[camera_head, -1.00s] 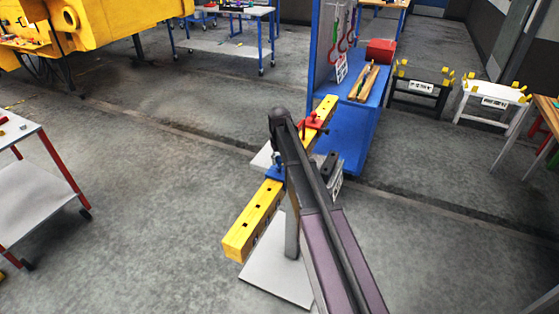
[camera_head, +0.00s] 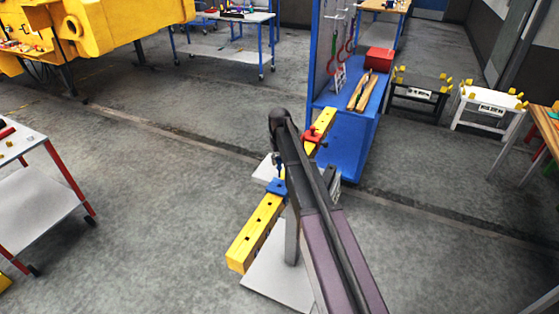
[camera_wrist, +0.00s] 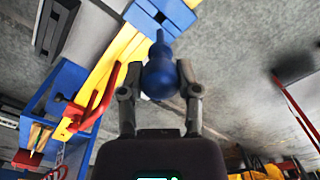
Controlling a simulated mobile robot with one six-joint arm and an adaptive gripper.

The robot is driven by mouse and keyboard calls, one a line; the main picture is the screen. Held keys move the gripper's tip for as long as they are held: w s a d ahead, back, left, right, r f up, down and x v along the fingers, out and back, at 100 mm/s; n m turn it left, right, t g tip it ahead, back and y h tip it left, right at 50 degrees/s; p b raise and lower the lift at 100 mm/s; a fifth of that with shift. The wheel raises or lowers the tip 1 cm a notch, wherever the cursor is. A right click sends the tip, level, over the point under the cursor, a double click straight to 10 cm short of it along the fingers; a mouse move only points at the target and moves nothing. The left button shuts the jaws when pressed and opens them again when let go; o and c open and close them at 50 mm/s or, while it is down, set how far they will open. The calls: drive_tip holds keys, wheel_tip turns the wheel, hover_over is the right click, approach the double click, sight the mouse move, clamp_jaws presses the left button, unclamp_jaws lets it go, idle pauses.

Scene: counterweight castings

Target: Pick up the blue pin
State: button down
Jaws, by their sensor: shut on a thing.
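The blue pin (camera_wrist: 159,78) is between the two fingers of my gripper (camera_wrist: 160,92) in the wrist view. The fingers are shut on its wide rounded part, and its thin shank points toward the top of the picture. A blue collar (camera_wrist: 168,14) sits around the yellow beam (camera_wrist: 118,48) just beyond the shank. I cannot tell whether the shank tip is clear of the collar. In the head view the collar (camera_head: 277,187) shows on the beam (camera_head: 252,236), left of my arm. My arm hides most of the gripper and pin there.
A red clamp (camera_head: 313,134) sits farther along the beam. A blue cart (camera_head: 347,137) with a red box (camera_head: 380,60) stands behind it. A white table (camera_head: 38,200) with red legs is at left. Open floor lies between.

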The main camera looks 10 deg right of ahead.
drive_tip(key=shift+r, duration=0.2)
idle(0.6)
drive_tip(key=shift+r+p, duration=1.4)
drive_tip(key=shift+p, duration=0.1)
drive_tip(key=shift+r, duration=0.2)
drive_tip(key=shift+r+p, duration=3.1)
drive_tip(key=shift+p, duration=0.25)
drive_tip(key=shift+r, duration=0.1)
